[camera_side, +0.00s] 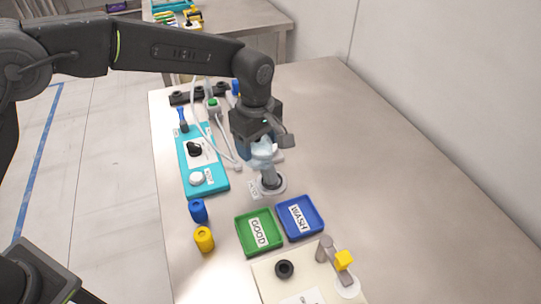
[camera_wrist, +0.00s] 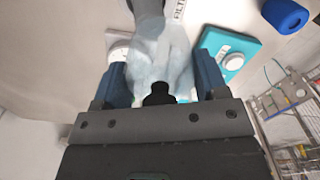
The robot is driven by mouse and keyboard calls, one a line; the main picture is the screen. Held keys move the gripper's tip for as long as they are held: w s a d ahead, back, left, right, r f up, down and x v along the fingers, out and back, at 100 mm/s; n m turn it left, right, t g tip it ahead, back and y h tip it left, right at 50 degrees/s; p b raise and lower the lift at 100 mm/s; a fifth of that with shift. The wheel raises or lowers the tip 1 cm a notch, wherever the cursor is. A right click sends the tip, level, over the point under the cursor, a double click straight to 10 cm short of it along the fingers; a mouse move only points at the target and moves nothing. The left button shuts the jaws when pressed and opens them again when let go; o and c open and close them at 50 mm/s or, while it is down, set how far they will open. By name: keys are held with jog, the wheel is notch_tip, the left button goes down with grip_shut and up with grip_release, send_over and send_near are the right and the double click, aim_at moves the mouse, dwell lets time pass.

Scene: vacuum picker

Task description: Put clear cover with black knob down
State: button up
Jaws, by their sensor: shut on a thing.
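The clear cover (camera_wrist: 163,52) is a pale see-through dome, and its black knob (camera_wrist: 159,93) sits between the blue fingers of my gripper (camera_wrist: 160,82) in the wrist view. My gripper is shut on the cover. In the side view, the cover (camera_side: 263,153) hangs under my gripper (camera_side: 262,143), just above a grey cylinder (camera_side: 269,179) on a round pale base (camera_side: 277,187). I cannot tell whether the cover touches the cylinder. The knob is hidden in the side view.
A green GOOD tray (camera_side: 276,242) and a blue WASH tray (camera_side: 318,229) lie in front. A teal board (camera_side: 213,181) with a white knob, a blue cup (camera_side: 198,211) and a yellow cup (camera_side: 204,239) are left. The table's right side (camera_side: 390,160) is clear.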

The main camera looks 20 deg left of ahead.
jog(key=a+r, duration=0.5)
jog(key=a, duration=0.3)
jog(key=s+a+f, duration=0.1)
jog(key=s+a, duration=0.4)
jog(key=s, duration=0.3)
jog(key=d+f, duration=0.2)
jog(key=d, duration=0.1)
jog(key=d+f, duration=0.2)
jog(key=d, duration=0.2)
jog(key=d+f, duration=0.3)
jog(key=d, duration=0.1)
jog(key=shift+s+d, duration=0.1)
jog(key=shift+s, duration=0.3)
jog(key=shift+f, duration=2)
jog(key=shift+f, duration=0.1)
jog(key=o, duration=0.9)
notch_tip(320, 180, up, 12)
jog(key=shift+r, duration=0.2)
